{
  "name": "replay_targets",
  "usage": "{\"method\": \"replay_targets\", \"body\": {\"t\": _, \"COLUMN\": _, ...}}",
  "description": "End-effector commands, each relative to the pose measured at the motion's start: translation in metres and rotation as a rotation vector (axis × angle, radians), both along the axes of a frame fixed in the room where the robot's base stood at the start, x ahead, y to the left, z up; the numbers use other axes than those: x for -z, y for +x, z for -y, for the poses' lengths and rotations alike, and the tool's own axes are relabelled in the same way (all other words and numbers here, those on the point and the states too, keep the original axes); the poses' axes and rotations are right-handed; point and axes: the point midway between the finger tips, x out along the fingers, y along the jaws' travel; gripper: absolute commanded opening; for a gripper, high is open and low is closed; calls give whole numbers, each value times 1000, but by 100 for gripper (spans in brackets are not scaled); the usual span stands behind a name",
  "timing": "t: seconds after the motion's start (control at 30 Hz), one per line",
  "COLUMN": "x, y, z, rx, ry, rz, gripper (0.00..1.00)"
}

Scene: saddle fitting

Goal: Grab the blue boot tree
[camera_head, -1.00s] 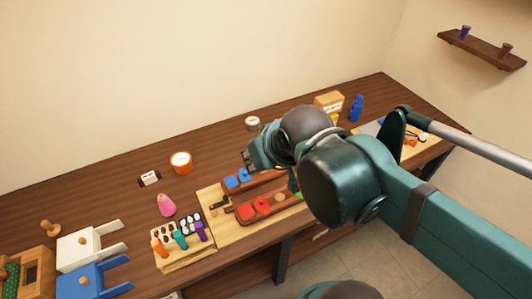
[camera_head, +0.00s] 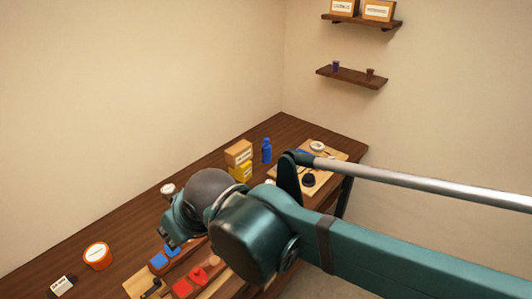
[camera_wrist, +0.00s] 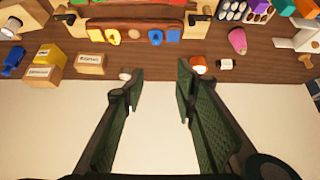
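My gripper (camera_wrist: 160,78) is open, with nothing between its two fingers in the wrist view. The fingers reach toward the table edge and pale wall. In the head view my gripper (camera_head: 172,225) is over the middle of the table, partly hidden by my wrist. No blue boot tree can be made out for certain now. A blue forked piece, possibly the boot tree, showed at the lower left of the earlier head view; that area is now outside it. A similar white forked piece (camera_wrist: 297,43) shows at the right of the wrist view.
A blue bottle (camera_head: 266,150), a cardboard box (camera_head: 238,153) and a yellow box (camera_head: 241,172) stand at the back. An orange-sided tub (camera_head: 97,256) is at left. A wooden board with red and blue pieces lies below my gripper. Shelves (camera_head: 352,77) hang on the wall.

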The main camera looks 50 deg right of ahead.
Motion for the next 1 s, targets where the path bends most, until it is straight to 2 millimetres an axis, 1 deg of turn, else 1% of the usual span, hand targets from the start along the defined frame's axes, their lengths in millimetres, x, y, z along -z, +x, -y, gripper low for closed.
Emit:
{"method": "replay_targets", "body": {"t": 0.2, "x": 0, "y": 0, "z": 0, "rx": 0, "ry": 0, "rz": 0, "gripper": 29}}
{"method": "replay_targets", "body": {"t": 0.23, "x": 0, "y": 0, "z": 0, "rx": 0, "ry": 0, "rz": 0, "gripper": 31}}
{"method": "replay_targets", "body": {"t": 0.3, "x": 0, "y": 0, "z": 0, "rx": 0, "ry": 0, "rz": 0, "gripper": 40}}
{"method": "replay_targets", "body": {"t": 0.4, "x": 0, "y": 0, "z": 0, "rx": 0, "ry": 0, "rz": 0, "gripper": 51}}
{"method": "replay_targets", "body": {"t": 0.77, "x": -1, "y": 0, "z": 0, "rx": 0, "ry": 0, "rz": 0, "gripper": 51}}
{"method": "replay_targets", "body": {"t": 0.87, "x": -5, "y": 0, "z": 0, "rx": 0, "ry": 0, "rz": 0, "gripper": 51}}
{"method": "replay_targets", "body": {"t": 1.0, "x": -17, "y": 0, "z": 0, "rx": 0, "ry": 0, "rz": 0, "gripper": 51}}
